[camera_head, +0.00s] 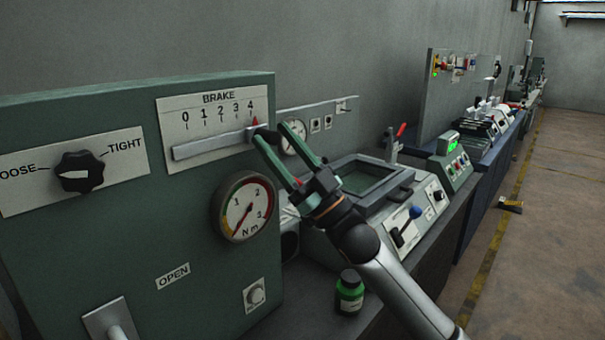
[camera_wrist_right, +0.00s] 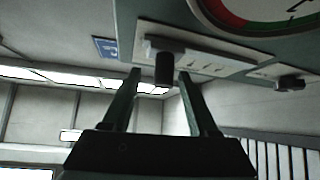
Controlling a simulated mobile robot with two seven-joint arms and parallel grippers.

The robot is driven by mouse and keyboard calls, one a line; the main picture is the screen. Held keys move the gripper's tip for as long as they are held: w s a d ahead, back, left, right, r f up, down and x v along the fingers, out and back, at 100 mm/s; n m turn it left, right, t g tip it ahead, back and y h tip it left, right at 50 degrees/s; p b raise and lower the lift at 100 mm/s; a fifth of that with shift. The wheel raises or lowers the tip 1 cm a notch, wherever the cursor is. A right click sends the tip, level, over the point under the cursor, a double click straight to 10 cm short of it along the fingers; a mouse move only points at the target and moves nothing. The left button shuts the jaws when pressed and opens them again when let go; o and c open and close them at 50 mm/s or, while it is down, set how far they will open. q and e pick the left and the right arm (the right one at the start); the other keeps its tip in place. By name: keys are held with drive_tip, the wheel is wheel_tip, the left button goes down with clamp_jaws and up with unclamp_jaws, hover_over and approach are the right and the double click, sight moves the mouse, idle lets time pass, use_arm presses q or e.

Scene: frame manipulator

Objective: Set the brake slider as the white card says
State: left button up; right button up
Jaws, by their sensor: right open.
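The brake slider has a white plate (camera_head: 215,112) marked BRAKE with a scale 0 to 4, on the front of the green machine. Its dark knob (camera_head: 264,133) is at the right end of the track, with a red pointer (camera_head: 255,121) by the 4. My right gripper (camera_head: 271,132) is open, its two fingertips on either side of the knob. In the right wrist view the knob (camera_wrist_right: 165,68) shows between the fingers, with gaps on both sides. I cannot make out a separate white card with a setting. My left gripper is out of view.
The green machine also has a LOOSE–TIGHT knob (camera_head: 81,171), an N m dial (camera_head: 245,206) and a lever plate (camera_head: 112,322). A green-labelled bottle (camera_head: 349,292) stands on the bench below my right arm. Other consoles (camera_head: 365,180) line the bench beyond. The floor (camera_head: 560,200) at right is mostly clear.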

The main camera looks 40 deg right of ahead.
drive_tip(key=b+v, duration=0.3)
drive_tip(key=v, duration=0.8)
drive_tip(key=shift+s+f, duration=0.1)
